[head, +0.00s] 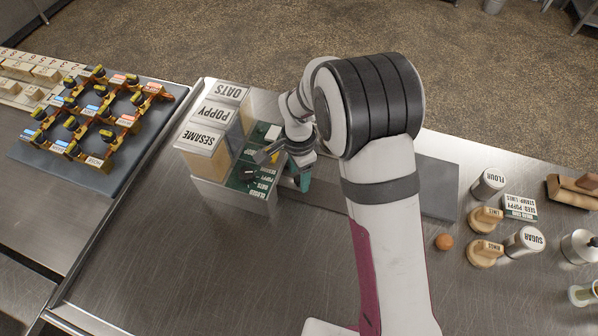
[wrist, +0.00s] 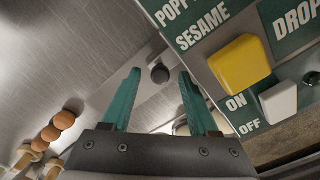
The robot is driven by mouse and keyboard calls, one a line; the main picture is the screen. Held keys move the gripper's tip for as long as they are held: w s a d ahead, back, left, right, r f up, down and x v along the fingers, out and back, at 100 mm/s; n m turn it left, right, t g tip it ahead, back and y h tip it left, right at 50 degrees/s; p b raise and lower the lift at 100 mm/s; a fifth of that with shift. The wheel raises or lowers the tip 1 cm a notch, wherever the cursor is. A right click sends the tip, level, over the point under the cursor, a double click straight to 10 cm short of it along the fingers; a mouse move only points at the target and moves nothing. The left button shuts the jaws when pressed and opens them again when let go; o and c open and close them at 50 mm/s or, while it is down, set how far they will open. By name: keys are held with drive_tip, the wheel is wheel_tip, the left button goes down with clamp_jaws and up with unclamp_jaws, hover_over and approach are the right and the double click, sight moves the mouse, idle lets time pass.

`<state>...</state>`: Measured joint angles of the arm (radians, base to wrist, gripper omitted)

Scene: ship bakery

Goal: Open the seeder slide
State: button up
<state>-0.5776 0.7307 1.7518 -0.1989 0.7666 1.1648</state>
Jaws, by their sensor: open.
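The seeder (head: 208,190) stands left of centre in the head view, with SESAME, POPPY and OATS hoppers on top. Its green panel (head: 262,186) carries a black knob (head: 248,172). The panel also fills the right of the wrist view (wrist: 190,45), with a yellow block (wrist: 238,62) and a white ON/OFF switch (wrist: 279,101). My gripper (head: 300,181) is at the panel's right side. In the wrist view my gripper (wrist: 158,84) is open, its teal fingers apart. A dark round knob (wrist: 159,73) appears between the fingertips; contact cannot be told. The slide itself is not clearly distinguishable.
The counter in front of the seeder (head: 190,265) is clear.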

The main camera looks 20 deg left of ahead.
drive_tip(key=shift+f, duration=0.2)
drive_tip(key=shift+c, duration=0.2)
clamp_jaws()
drive_tip(key=shift+d, duration=0.1)
idle(1.1)
